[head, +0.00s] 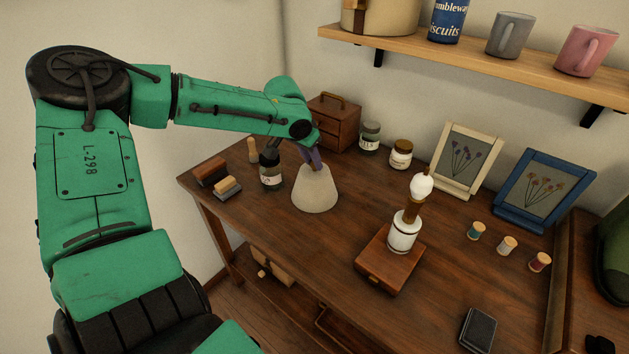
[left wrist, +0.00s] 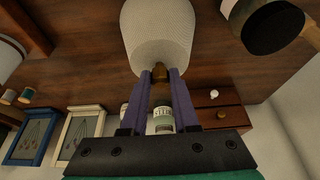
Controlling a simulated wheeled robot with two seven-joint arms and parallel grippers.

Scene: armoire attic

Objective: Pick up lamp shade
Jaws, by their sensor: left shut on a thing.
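The lamp shade (head: 316,190) is a pale, off-white cone with its wide end down, at the left part of the wooden table (head: 300,243). It looks upright and at or very near the tabletop; I cannot tell if it touches. My left gripper (head: 315,160) comes down on it from above. In the left wrist view, the purple fingers (left wrist: 160,80) are shut on the small brass knob at the narrow top of the shade (left wrist: 158,35). A lamp base (head: 404,232) with a white bulb stands to the right on a wooden box. My right gripper is not in view.
A small drawer chest (head: 334,122) and jars (head: 400,155) stand behind. Picture frames (head: 468,160) and thread spools (head: 507,246) are at the right. A shelf (head: 480,60) overhangs the back.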

